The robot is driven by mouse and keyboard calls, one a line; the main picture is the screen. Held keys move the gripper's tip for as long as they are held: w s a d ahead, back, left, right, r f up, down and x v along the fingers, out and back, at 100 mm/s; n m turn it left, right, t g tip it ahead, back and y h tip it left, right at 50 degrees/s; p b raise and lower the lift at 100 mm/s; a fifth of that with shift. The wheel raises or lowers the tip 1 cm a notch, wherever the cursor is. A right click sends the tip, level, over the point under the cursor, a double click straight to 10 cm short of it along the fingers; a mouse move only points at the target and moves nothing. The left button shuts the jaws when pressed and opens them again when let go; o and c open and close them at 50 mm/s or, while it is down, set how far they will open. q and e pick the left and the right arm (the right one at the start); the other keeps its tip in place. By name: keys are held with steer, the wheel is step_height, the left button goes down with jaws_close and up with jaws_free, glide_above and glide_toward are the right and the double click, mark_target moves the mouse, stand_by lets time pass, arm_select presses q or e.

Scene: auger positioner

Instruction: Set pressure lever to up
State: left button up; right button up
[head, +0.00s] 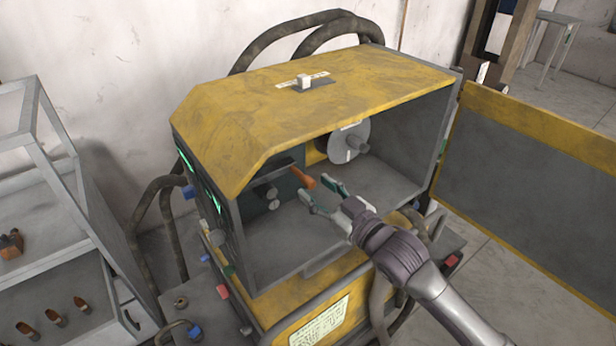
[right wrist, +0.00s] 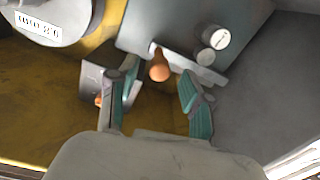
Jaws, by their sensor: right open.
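The orange lever handle (head: 303,177), which I take to be the pressure lever, is inside the open yellow machine, by the dark panel on the left of the compartment. My right gripper (head: 319,193) reaches into the compartment, with its teal fingers apart just right of and below the handle. In the right wrist view, the rounded orange end of the lever (right wrist: 160,68) shows between and slightly beyond the open fingertips (right wrist: 157,80). No contact is clear. The lever's base is partly hidden, and I cannot tell its exact setting. My left gripper is not in view.
A grey spool (head: 349,142) is on the compartment's back wall. Pale round rollers (head: 272,199) sit left of the lever. The yellow-edged door (head: 540,160) stands open at the right. The compartment floor (head: 285,245) is clear. A grey rack (head: 60,220) stands at the left.

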mark_target(313, 186)
steer(key=shift+x, duration=1.7)
steer(key=shift+d, duration=0.1)
jaws_close()
